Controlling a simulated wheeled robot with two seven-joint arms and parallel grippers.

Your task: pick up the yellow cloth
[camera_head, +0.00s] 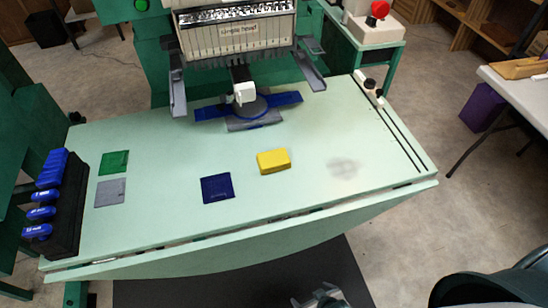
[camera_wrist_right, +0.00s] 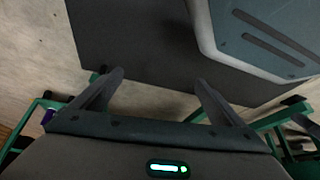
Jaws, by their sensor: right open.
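The yellow cloth (camera_head: 273,161) is a small folded block lying on the pale green table (camera_head: 150,228), a little right of the middle. My right gripper (camera_head: 322,298) shows at the bottom edge of the head view, in front of the table and well short of the cloth. In the right wrist view my right gripper (camera_wrist_right: 160,85) has its two fingers spread apart with nothing between them. Below it are a dark mat and the floor. My left gripper is not in view.
A dark blue square (camera_head: 217,188) lies left of the cloth. Green (camera_head: 114,162) and grey (camera_head: 110,192) squares lie farther left, beside a black rack (camera_head: 68,205) with blue items. An embroidery machine (camera_head: 240,35) stands behind. The table's right part is mostly clear.

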